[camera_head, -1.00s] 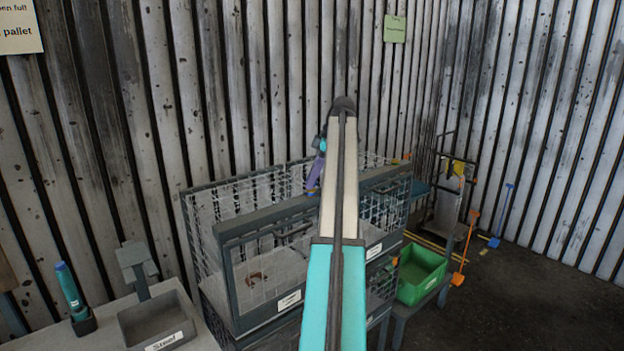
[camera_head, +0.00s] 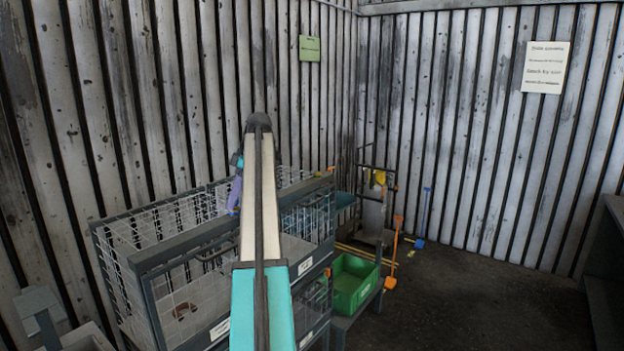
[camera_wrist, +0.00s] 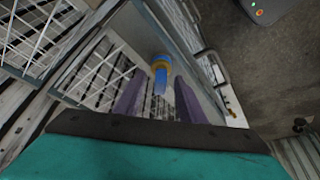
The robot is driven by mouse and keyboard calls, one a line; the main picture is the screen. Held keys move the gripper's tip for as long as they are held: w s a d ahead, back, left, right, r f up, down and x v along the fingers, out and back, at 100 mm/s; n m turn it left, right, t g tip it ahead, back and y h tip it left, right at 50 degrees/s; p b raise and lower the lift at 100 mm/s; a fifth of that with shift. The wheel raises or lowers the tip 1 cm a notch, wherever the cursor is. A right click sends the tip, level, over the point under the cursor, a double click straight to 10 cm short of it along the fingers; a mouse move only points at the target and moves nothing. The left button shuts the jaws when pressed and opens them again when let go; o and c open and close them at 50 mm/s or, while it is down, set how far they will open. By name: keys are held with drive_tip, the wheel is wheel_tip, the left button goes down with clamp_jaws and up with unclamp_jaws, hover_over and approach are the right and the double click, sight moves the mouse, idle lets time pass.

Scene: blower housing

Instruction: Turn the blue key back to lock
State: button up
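The blue key (camera_wrist: 161,82) shows in the wrist view, with a yellow-orange collar at its far end against a grey panel. My gripper (camera_wrist: 159,92) has two purple fingers spread apart, one on each side of the key. Gaps show between the fingers and the key, so it is open and not clamped on it. In the head view my gripper (camera_head: 235,192) is a small purple shape beside the mesh cage (camera_head: 160,225), partly behind my own arm. I cannot make out the key in the head view.
A green bin (camera_head: 352,285) stands on a low bench right of the cage. An orange shovel (camera_head: 395,255) and a blue one (camera_head: 424,215) lean near the corner. A dark shelf (camera_head: 605,270) stands at the right edge. The floor between is clear.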

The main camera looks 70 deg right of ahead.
drive_tip(key=shift+f+m+h+b, duration=0.15)
drive_tip(key=shift+m+h+b, duration=0.15)
drive_tip(key=shift+m+b, duration=0.65)
